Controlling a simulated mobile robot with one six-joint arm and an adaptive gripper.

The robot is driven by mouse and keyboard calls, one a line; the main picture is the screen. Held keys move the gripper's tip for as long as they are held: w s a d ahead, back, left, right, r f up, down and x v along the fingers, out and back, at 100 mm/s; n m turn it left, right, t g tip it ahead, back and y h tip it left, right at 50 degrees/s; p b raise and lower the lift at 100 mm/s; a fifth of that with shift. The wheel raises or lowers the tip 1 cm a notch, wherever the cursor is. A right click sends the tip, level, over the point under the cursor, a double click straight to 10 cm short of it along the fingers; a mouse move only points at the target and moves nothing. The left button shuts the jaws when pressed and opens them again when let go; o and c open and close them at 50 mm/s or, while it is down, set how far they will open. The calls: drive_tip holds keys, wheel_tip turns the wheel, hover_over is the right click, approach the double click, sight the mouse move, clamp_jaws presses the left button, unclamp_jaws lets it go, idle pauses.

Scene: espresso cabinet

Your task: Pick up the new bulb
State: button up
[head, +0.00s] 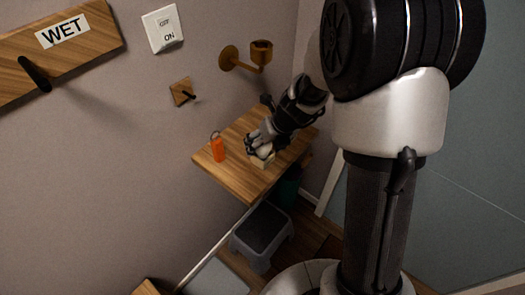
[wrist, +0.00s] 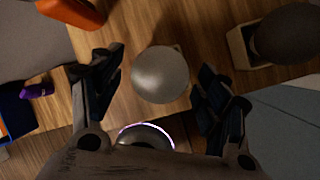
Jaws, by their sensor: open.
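A pale, round bulb (wrist: 160,74), which looks like the new bulb, sits over the wooden surface in the wrist view. My gripper (wrist: 160,64) is open, with one finger on each side of the bulb and a gap showing on both sides. A second, dark bulb (wrist: 288,33) lies in a small light wooden holder (wrist: 240,48) at the right. In the head view my gripper (head: 258,147) is low over the wooden shelf (head: 235,178). A light block-like holder (head: 262,161) shows beside the fingers. The pale bulb is hard to make out there.
An orange bottle (head: 217,149) stands left of my gripper; orange also shows at the wrist view's upper left (wrist: 72,10). A brass wall lamp (head: 246,57) and a wooden peg (head: 183,92) are above the shelf. A grey step stool (head: 262,232) stands below.

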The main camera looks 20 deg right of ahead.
drive_tip(key=shift+r, duration=0.1)
drive_tip(key=c, duration=1.2)
